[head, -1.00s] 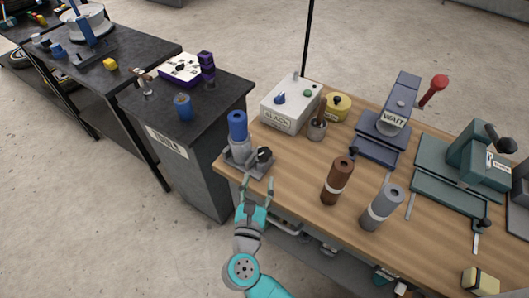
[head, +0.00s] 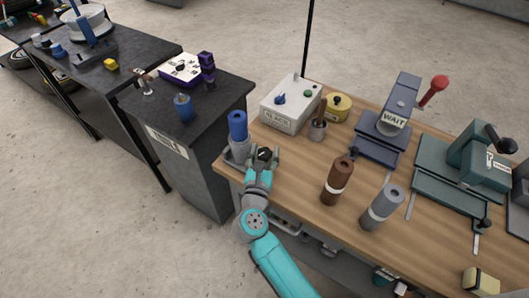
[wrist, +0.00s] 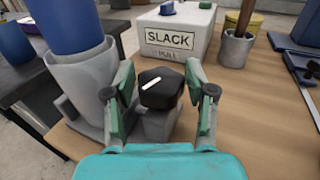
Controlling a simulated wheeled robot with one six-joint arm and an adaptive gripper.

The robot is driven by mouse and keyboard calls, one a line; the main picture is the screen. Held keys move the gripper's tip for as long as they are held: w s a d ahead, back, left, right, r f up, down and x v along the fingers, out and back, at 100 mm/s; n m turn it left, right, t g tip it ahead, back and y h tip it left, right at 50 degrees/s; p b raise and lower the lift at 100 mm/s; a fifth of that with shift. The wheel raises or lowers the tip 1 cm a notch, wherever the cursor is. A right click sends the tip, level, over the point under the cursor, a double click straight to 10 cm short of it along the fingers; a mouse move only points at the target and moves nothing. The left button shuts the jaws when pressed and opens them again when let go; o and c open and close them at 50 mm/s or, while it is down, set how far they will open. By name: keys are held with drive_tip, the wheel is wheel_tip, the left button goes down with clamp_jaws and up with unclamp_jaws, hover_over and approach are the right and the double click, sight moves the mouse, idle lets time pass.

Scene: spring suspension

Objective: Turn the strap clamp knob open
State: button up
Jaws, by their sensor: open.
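The strap clamp knob (wrist: 160,88) is black with a white line on top. It sits on a grey post between the two fingers of my gripper (wrist: 160,95) in the wrist view. The fingers are open, one on each side; I cannot tell whether either touches the knob. In the head view the knob (head: 264,153) shows just beyond my gripper (head: 260,166). The grey clamp holder (wrist: 82,92) stands left of the knob with a blue cylinder (wrist: 62,22) upright in it. The clamp base is partly hidden by my gripper.
A white box labelled SLACK (head: 290,106) stands behind the clamp, with a cup (head: 317,130) beside it. A brown cylinder (head: 338,182) and a grey cylinder (head: 382,207) stand to the right on the wooden table. A dark cabinet (head: 192,150) is at left.

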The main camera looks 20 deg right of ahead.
drive_tip(key=c, duration=0.9)
drive_tip(key=shift+d, duration=0.1)
drive_tip(key=shift+f+n+t+y, duration=0.1)
drive_tip(key=shift+n+t+y, duration=0.6)
drive_tip(key=shift+y, duration=0.4)
drive_tip(key=shift+f+n+t+y, duration=0.1)
drive_tip(key=shift+n+t+y, duration=0.2)
drive_tip(key=shift+n+y, duration=1.25)
drive_tip(key=shift+y, duration=0.65)
drive_tip(key=o, duration=0.9)
